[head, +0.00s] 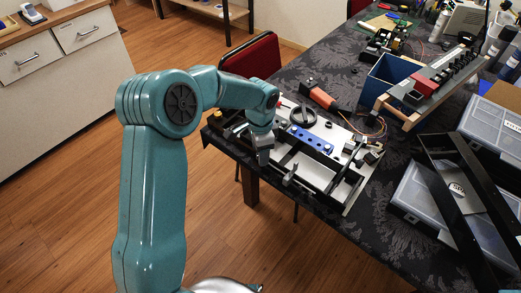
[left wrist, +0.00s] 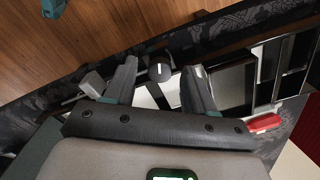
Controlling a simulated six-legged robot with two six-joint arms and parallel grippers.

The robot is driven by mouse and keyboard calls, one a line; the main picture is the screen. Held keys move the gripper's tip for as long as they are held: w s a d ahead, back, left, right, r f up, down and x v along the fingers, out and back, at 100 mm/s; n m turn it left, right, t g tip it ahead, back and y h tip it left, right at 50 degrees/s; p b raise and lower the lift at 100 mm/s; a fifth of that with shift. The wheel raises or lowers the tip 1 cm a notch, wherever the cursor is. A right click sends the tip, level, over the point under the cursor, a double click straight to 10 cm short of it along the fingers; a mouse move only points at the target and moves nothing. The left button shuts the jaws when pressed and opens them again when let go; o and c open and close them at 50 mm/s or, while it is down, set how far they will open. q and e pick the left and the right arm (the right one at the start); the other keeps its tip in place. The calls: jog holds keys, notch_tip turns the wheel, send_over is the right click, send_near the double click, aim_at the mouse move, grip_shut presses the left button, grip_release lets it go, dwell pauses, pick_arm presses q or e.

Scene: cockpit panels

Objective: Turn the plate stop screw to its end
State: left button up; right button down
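The cockpit panel (head: 318,172) is a pale plate with dark bars, lying on the table. My left gripper (head: 263,156) is over the panel's near left part in the head view. In the left wrist view the left gripper (left wrist: 160,68) is open, fingers apart. A dark round knob with a white mark (left wrist: 159,72) shows between the fingertips; it may be the plate stop screw, and I cannot tell whether the fingers touch it. A grey block on a rod (left wrist: 92,83) lies just outside the left finger. The right gripper is not in view.
A blue box (head: 388,78) and clear cases (head: 430,200) stand to the right. A red chair (head: 252,57) is behind the table's left edge.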

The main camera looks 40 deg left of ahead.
pick_arm(q)
notch_tip(320, 180, up, 16)
jog(key=shift+r+p, duration=0.15)
jog(key=shift+p, duration=0.2)
dwell(0.7)
